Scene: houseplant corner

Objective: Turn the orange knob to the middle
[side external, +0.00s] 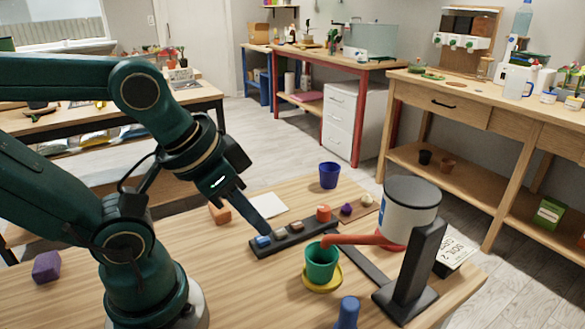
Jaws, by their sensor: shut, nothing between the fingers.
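A dark strip (310,232) lies on the wooden table with several small knobs in a row. An orange knob (323,213) stands at its right end, taller than the others. A blue knob (263,241) is at the left end, with a pale knob (280,233) and a tan one (297,226) between. My gripper (268,231) is shut and empty, pointing down at the left part of the strip, near the blue and pale knobs. It is apart from the orange knob, to its left. I cannot tell whether the tips touch anything. Which way the orange knob points is too small to tell.
A blue cup (329,175), an orange block (220,213) and white paper (262,206) lie behind.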

